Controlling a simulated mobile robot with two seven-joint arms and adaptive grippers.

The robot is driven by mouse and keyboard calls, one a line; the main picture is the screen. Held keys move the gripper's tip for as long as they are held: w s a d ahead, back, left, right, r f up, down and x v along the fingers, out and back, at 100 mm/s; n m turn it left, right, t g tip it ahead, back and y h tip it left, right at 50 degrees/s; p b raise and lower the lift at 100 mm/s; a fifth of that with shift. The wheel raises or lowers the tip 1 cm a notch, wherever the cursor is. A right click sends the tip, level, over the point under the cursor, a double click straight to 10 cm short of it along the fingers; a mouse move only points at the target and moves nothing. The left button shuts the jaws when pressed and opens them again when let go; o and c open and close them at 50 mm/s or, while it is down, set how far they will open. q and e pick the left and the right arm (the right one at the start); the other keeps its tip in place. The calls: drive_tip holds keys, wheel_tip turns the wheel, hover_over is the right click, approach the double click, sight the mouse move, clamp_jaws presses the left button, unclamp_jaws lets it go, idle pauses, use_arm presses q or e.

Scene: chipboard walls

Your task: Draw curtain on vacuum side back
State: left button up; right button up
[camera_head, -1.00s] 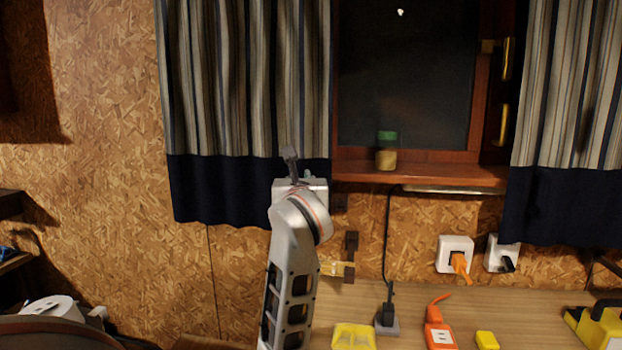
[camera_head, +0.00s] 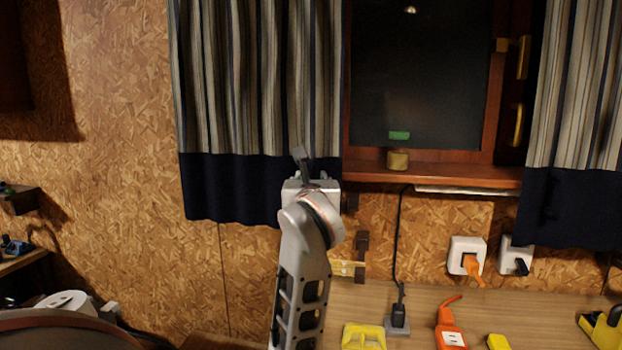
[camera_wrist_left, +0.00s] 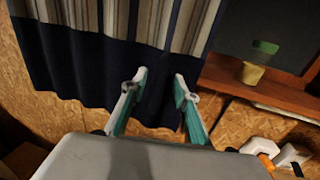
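The left curtain (camera_head: 258,80), striped with a dark blue lower band, hangs along the left side of the window in the head view. Its band also shows in the left wrist view (camera_wrist_left: 75,60). My left gripper (camera_head: 302,158) is in front of the band near its right edge. In the left wrist view its two fingers (camera_wrist_left: 160,85) are apart, with dark cloth seen between and beyond them. I cannot tell whether they touch the cloth. The right curtain (camera_head: 580,90) hangs at the right of the window. My right gripper is not in view. I cannot identify a vacuum for certain.
A green-topped jar (camera_head: 398,160) stands on the wooden windowsill (camera_head: 450,176). Below are wall sockets (camera_head: 466,255) and a wooden worktop (camera_head: 420,325) with an orange power block (camera_head: 451,338) and yellow items. The chipboard wall (camera_head: 120,160) left of the curtain is open.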

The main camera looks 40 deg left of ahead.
use_arm(q)
drive_tip(key=v, duration=0.5)
drive_tip(key=shift+s+d, duration=0.25)
drive_tip(key=shift+s, duration=0.05)
